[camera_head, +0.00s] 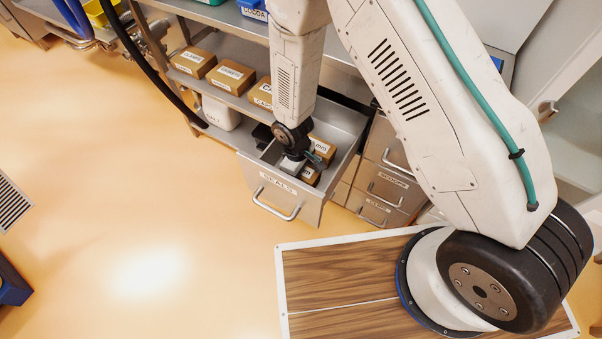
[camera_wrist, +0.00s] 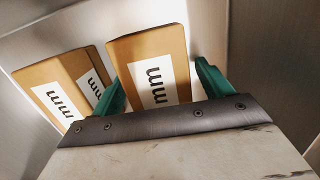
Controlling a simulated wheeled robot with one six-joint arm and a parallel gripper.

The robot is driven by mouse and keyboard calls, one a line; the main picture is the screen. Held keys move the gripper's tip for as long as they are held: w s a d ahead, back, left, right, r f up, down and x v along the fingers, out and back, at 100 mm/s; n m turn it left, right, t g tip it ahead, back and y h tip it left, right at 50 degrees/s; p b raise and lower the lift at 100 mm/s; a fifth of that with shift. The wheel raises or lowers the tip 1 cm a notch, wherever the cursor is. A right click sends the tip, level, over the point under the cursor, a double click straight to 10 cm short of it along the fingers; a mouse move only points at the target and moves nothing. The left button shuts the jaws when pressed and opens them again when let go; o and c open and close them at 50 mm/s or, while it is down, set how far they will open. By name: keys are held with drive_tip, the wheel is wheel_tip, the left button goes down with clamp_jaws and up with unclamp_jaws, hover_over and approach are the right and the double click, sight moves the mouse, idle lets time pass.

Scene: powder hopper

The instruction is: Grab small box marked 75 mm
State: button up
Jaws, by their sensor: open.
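The open drawer (camera_head: 280,192) labelled SEALS holds small brown boxes with white labels. One box (camera_head: 322,148) shows beside my wrist, and another (camera_head: 308,175) is nearer the drawer front. In the wrist view, one box (camera_wrist: 122,60) lies between the teal fingers of my gripper (camera_wrist: 160,72). My gripper is open, with a finger at each side of this box. A second box (camera_wrist: 40,85) lies to the left, close to the left finger. Only "mm" reads on the labels; the numbers are hidden or cut off, so I cannot tell which box is 75 mm.
The drawer's metal walls (camera_wrist: 275,60) stand close around my gripper. Several larger brown boxes (camera_head: 231,76) stand on the shelf to the left, above a white container (camera_head: 220,113). Closed drawers (camera_head: 385,190) are to the right. The floor (camera_head: 150,200) in front is clear.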

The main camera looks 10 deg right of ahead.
drive_tip(key=c, duration=1.1)
drive_tip(key=shift+c, duration=0.2)
